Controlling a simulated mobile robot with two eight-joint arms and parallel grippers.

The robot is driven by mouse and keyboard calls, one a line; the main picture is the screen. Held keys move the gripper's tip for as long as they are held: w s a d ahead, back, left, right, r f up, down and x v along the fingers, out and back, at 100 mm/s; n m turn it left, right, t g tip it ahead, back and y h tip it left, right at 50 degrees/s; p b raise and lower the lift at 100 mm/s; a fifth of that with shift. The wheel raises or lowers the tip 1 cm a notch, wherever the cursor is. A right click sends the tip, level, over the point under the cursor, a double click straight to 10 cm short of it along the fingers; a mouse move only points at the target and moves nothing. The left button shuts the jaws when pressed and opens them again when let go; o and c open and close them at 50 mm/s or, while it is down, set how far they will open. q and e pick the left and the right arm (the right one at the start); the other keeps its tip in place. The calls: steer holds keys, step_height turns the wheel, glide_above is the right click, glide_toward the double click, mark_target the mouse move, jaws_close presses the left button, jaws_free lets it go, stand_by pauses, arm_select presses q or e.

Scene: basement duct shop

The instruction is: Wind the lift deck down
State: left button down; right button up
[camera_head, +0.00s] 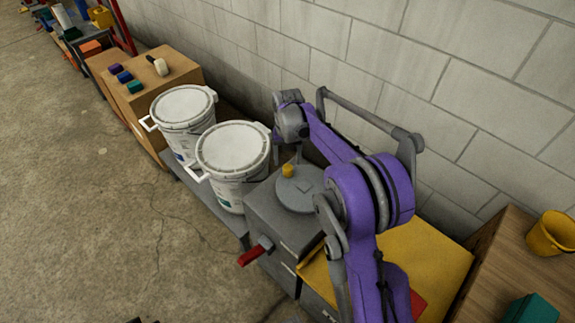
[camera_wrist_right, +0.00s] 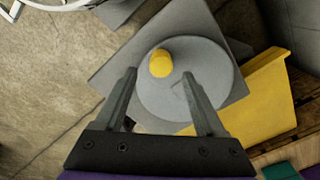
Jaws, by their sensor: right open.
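A grey round wheel with a yellow knob (camera_head: 288,170) lies flat on top of a grey box (camera_head: 262,211). In the wrist view the wheel (camera_wrist_right: 205,90) and its upright yellow knob (camera_wrist_right: 160,63) fill the middle. My right gripper (camera_wrist_right: 159,76) is open above the wheel, its fingers on either side of the knob in that view, with nothing held. In the head view my purple right arm partly hides it. A low grey deck (camera_head: 207,197) beside the box carries two lidded white buckets (camera_head: 183,108) (camera_head: 233,150). My left gripper is not in view.
A red handle (camera_head: 252,255) sticks out from the box front. A block wall runs behind. The concrete floor at left is clear.

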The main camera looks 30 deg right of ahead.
step_height(320, 180, up, 6)
steer(key=shift+f, duration=0.2)
stand_by(0.5)
